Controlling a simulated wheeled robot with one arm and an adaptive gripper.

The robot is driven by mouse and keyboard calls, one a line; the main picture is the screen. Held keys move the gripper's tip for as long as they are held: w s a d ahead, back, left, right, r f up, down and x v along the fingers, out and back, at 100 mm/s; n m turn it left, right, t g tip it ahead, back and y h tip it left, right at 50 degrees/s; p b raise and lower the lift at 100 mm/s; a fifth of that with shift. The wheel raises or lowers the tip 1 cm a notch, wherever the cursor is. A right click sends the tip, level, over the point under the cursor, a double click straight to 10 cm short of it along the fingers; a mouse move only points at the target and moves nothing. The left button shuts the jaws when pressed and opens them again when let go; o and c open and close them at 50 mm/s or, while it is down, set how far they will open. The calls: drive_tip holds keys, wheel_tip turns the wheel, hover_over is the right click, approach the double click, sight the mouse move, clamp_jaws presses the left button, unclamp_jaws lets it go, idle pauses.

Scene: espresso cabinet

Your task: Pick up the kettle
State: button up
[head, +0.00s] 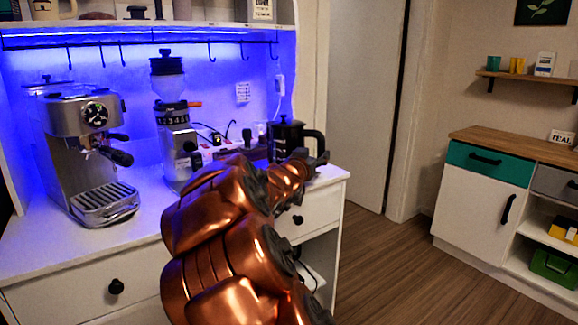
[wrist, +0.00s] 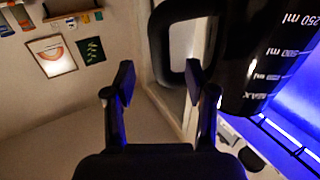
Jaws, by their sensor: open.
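The black kettle (head: 287,130) stands at the right end of the white counter, its handle facing right. In the wrist view the kettle (wrist: 247,60) fills the upper right, with white ml markings on its side. Its handle (wrist: 160,50) shows as a dark loop just beyond my fingertips. My gripper (wrist: 160,82) is open and empty, its fingers spread on either side of the handle's outer bar. In the head view my gripper (head: 316,163) is in front of the kettle's lower right, and my arm hides part of its base. I cannot tell whether a finger touches the handle.
An espresso machine (head: 90,150) and a grinder (head: 175,125) stand left on the counter (head: 60,250). A power strip (head: 228,152) lies behind my arm. Hooks (head: 211,52) hang from a rail above. A separate cabinet (head: 480,195) stands right, across open floor (head: 385,260).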

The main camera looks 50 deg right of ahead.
sight(320, 150)
drive_tip(key=shift+x, duration=2.95)
drive_tip(key=shift+c, duration=0.3)
clamp_jaws()
drive_tip(key=shift+r, duration=0.1)
